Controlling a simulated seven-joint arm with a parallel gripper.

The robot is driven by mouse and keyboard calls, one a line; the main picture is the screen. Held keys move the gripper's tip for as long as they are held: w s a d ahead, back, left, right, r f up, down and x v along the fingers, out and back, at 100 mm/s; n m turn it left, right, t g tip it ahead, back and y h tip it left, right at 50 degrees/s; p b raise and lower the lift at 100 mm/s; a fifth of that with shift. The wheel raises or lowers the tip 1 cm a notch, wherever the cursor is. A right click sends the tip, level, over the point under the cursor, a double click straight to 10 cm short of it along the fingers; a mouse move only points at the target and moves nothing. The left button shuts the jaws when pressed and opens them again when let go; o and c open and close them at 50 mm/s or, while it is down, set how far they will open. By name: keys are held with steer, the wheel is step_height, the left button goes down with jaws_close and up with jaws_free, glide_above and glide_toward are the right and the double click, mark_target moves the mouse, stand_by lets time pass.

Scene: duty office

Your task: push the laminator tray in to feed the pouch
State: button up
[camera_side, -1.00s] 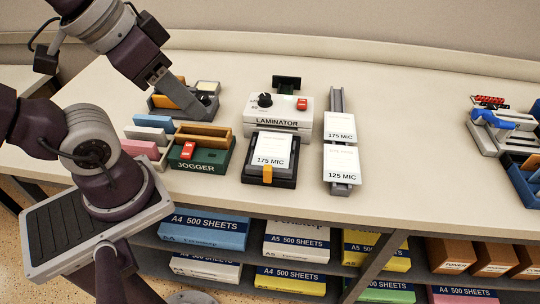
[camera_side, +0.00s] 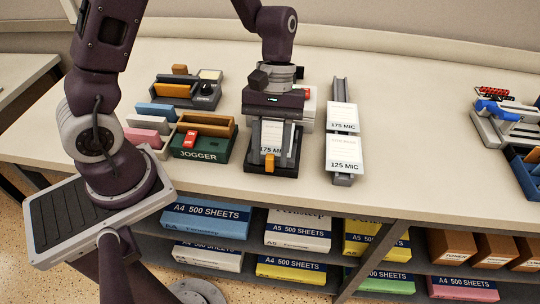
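The laminator's white body (camera_side: 309,117) stands on the counter, mostly hidden behind my gripper. Its dark tray (camera_side: 248,162) sticks out in front, with an orange tab (camera_side: 269,164) on its front edge. A white pouch marked 175 MIC (camera_side: 271,138) lies on the tray, partly covered. My gripper (camera_side: 271,146) points down over the tray. Its two grey fingers are apart, on either side of the middle of the pouch and behind the tab. Nothing shows held between them. I cannot tell whether the fingertips touch the tray or pouch.
A green jogger (camera_side: 205,151) stands close left of the tray. A grey rail (camera_side: 339,92) with stacks of 175 MIC and 125 MIC pouches (camera_side: 344,151) stands close right. A dark device (camera_side: 205,97) is behind left.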

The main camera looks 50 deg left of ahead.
steer(key=shift+x, duration=0.75)
jaws_close()
steer(key=shift+r, duration=0.1)
stand_by(0.8)
